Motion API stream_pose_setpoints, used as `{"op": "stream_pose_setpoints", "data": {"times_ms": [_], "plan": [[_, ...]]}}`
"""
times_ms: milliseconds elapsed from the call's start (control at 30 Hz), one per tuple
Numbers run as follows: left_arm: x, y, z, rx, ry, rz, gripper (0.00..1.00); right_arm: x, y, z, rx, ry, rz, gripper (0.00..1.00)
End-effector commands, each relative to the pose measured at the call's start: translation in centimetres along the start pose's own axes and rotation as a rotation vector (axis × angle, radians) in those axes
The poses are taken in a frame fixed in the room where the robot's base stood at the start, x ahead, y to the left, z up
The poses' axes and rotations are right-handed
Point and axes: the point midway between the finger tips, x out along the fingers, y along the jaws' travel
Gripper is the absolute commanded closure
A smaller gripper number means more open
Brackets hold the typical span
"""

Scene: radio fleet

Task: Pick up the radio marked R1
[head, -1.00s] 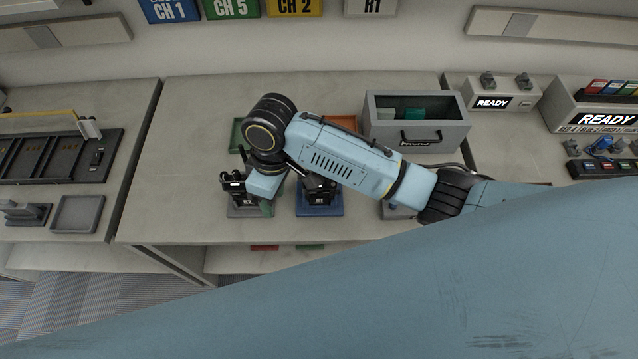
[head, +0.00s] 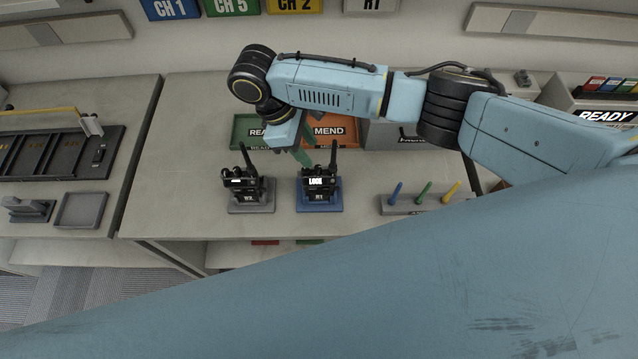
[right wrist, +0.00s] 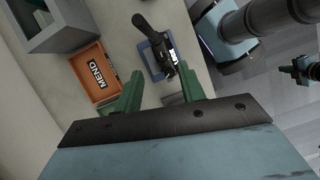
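A black radio (head: 319,181) with an upright antenna and a lit screen stands on a blue base (head: 320,208); the small label there seems to read R1. A second black radio (head: 244,184) stands on a grey base (head: 251,209) to its left; its label looks like R2. My right gripper (head: 301,150) is behind and above the two radios, its green fingers partly hidden by the wrist. In the right wrist view, the gripper (right wrist: 160,90) is open and empty, and a radio (right wrist: 163,52) on a blue base shows beyond the fingertips.
A green tray (head: 240,132) and an orange MEND tray (head: 345,130) lie behind the radios. A grey box (head: 385,135) is partly behind my right arm. A holder (head: 425,208) with coloured pegs stands right of the radios.

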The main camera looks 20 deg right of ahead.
Motion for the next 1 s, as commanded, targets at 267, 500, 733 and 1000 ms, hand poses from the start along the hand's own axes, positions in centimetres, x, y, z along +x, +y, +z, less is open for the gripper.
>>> {"op": "stream_pose_setpoints", "data": {"times_ms": [267, 500, 733, 1000], "plan": [[-0.6, -0.1, 0.0, 0.001, -0.001, -0.001, 1.0, 2.4, -0.2, 0.0, 0.0, -0.003, -0.001, 0.6], [-0.9, -0.1, 0.0, 0.001, -0.001, -0.001, 1.0, 5.6, -0.4, -0.2, 0.001, -0.001, 0.0, 0.6], [-0.9, -0.1, 0.0, 0.001, -0.001, -0.002, 1.0, 6.1, -0.4, -0.2, 0.0, 0.0, 0.0, 0.6], [-0.9, -0.1, -0.1, 0.0, -0.001, -0.002, 1.0, 6.0, -0.4, -0.2, 0.0, 0.0, 0.0, 0.88]]}}
